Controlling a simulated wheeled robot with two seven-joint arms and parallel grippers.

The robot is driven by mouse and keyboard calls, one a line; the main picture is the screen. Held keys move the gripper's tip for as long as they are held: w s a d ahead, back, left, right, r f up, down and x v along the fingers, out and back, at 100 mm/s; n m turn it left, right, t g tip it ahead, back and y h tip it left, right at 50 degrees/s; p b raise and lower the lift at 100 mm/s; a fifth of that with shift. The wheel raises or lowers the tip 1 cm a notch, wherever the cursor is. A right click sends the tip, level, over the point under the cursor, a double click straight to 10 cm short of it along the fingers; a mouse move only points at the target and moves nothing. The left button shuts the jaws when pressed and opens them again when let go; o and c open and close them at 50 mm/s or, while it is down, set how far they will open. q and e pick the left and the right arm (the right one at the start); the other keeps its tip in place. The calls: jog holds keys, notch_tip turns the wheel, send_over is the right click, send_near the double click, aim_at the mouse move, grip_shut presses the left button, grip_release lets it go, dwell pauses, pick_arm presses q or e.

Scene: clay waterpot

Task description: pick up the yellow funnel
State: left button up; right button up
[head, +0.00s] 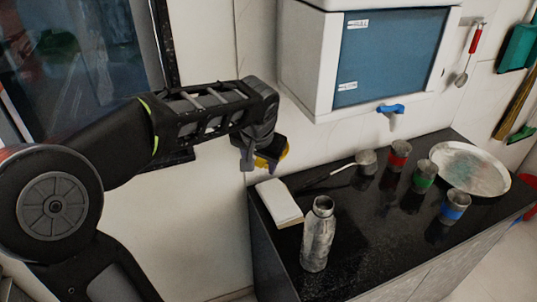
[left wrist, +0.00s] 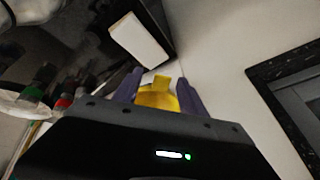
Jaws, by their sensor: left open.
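The yellow funnel (head: 283,153) shows in the head view as a small yellow patch, mostly hidden behind my left gripper (head: 262,162). In the left wrist view the funnel (left wrist: 158,95) lies between the two purple fingers of my left gripper (left wrist: 158,88), its lower part hidden by the gripper body. The left gripper is open, with a finger on each side of the funnel. I cannot tell whether either finger touches it, or what the funnel rests on. My right gripper is in neither view.
A white block (head: 279,203) lies at the left corner of the black counter (head: 350,262). A metal bottle (head: 318,235) stands in front. Several banded cups, including a green one (head: 424,176), and a round tray (head: 470,168) stand right. A tank with a blue tap (head: 391,108) hangs above.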

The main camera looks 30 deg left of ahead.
pick_arm(q)
jog(key=p+x, duration=0.1)
jog(key=x, duration=0.4)
jog(key=shift+w+a+f, duration=0.1)
dwell(0.3)
jog(key=shift+c, duration=0.2)
grip_shut()
dwell(0.4)
